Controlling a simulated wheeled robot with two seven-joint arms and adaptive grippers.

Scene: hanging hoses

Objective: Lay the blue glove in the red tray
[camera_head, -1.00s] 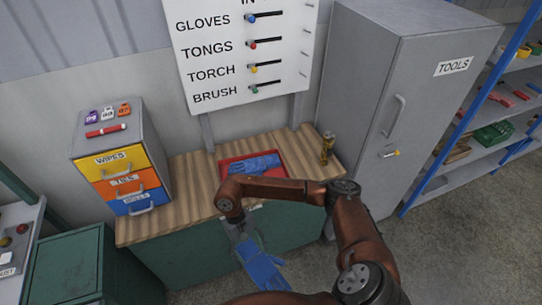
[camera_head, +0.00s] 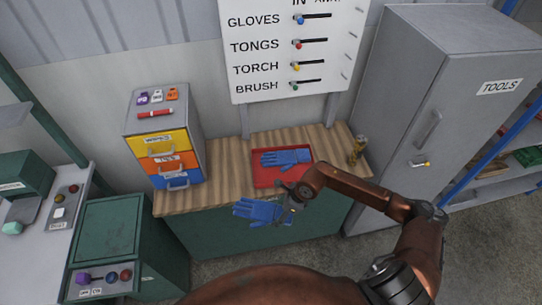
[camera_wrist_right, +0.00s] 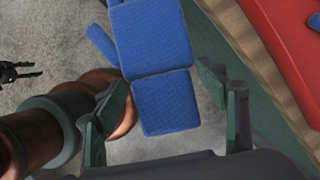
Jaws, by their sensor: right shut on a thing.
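A blue glove (camera_head: 257,211) hangs in my right gripper (camera_head: 285,208), in front of the counter's front edge, fingers pointing left in the head view. In the right wrist view the glove (camera_wrist_right: 152,40) lies between the two green fingers of my right gripper (camera_wrist_right: 165,95). The red tray (camera_head: 264,180) lies on the counter, just behind and above the held glove. Another blue glove (camera_head: 286,158) lies inside the tray. The tray's edge (camera_wrist_right: 280,40) shows in the right wrist view. A small dark pronged shape at that view's left edge may be my left gripper; its state is unclear.
The wooden counter (camera_head: 228,165) carries a drawer unit (camera_head: 163,135) on the left and a yellowish bottle (camera_head: 357,150) right of the tray. A grey tools cabinet (camera_head: 430,110) stands at right. A green cabinet (camera_head: 108,235) stands at lower left. A board (camera_head: 295,55) hangs behind.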

